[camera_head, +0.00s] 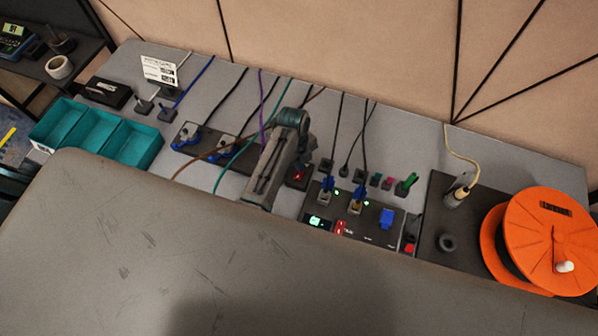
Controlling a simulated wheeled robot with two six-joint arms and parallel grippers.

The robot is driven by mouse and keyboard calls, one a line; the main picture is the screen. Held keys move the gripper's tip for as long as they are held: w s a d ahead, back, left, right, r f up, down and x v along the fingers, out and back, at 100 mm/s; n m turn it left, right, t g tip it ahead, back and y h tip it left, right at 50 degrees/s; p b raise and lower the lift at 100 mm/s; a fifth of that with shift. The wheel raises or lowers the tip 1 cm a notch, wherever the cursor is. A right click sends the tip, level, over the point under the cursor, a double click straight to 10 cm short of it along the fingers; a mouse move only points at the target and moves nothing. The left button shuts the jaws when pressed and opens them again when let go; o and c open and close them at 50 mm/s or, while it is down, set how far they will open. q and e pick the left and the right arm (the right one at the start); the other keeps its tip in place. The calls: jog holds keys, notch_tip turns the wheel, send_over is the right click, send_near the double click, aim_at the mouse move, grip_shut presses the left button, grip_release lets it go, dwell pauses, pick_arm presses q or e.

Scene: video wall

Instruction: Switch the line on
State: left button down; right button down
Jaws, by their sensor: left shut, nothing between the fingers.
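My left arm rises in the middle of the bench, and its gripper (301,160) points down beside a small dark box with a red mark (298,175). The gripper is shut with nothing in it; its fingertips are partly hidden by the arm. A dark panel (365,232) to the right carries a lit green display (316,221), a red switch (341,228), a blue block (386,218) and two blue plugs with green lights near them. I cannot tell which control is the line's switch or its position. My right gripper does not show.
Teal bins (130,141) stand at the left. Another dark strip (234,154) holds plugs with blue parts. Several coloured cables cross the bench toward the back wall. An orange reel (553,240) and a dark board (436,205) take up the right side.

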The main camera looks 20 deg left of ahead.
pick_arm(q)
jog(key=shift+f, duration=0.3)
notch_tip(320, 180, up, 2)
jog(key=shift+r+p, duration=0.25)
jog(key=shift+p, duration=0.65)
jog(key=shift+r, duration=2.3)
jog(key=shift+f, duration=0.1)
